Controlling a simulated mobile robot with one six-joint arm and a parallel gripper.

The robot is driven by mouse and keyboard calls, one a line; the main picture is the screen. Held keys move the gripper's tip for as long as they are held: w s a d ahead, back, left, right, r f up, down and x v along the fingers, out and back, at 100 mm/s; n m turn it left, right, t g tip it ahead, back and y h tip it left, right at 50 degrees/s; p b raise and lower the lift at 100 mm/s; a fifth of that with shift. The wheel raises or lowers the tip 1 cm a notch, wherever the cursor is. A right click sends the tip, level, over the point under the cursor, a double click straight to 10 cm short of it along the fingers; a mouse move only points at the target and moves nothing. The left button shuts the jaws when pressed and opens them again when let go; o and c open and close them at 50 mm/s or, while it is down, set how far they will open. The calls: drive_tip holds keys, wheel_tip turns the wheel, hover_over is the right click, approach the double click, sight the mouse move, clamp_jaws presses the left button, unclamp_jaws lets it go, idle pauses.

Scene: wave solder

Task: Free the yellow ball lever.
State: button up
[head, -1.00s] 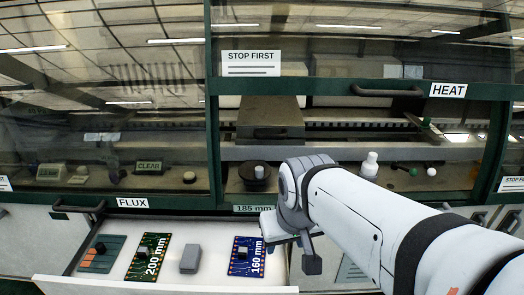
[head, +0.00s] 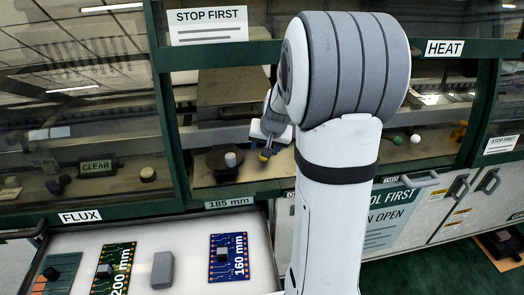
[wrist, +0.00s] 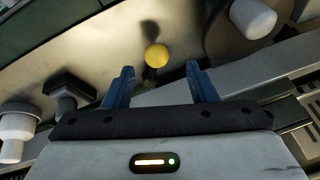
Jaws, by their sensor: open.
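The yellow ball lever (wrist: 156,55) shows in the wrist view as a round yellow ball with a dark stem below it. It lies just ahead of my gripper (wrist: 160,75), between the lines of its two blue fingers. The fingers are spread with space on both sides of the ball, and no contact shows. In the head view my gripper (head: 266,140) reaches through the front opening onto the shelf, with the yellow ball (head: 263,156) small at its tip. My own arm hides part of the shelf to the right.
A dark round base with a pale peg (head: 229,161) stands close left of my gripper; the peg (wrist: 253,18) is upper right in the wrist view. Dark (wrist: 70,90) and white (wrist: 17,130) knobs sit left there. A green ball (head: 397,140) stands right. The FLUX drawer (head: 135,240) is open.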

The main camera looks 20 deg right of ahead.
drive_tip(key=shift+d+x, duration=0.2)
drive_tip(key=shift+x, duration=2.45)
clamp_jaws()
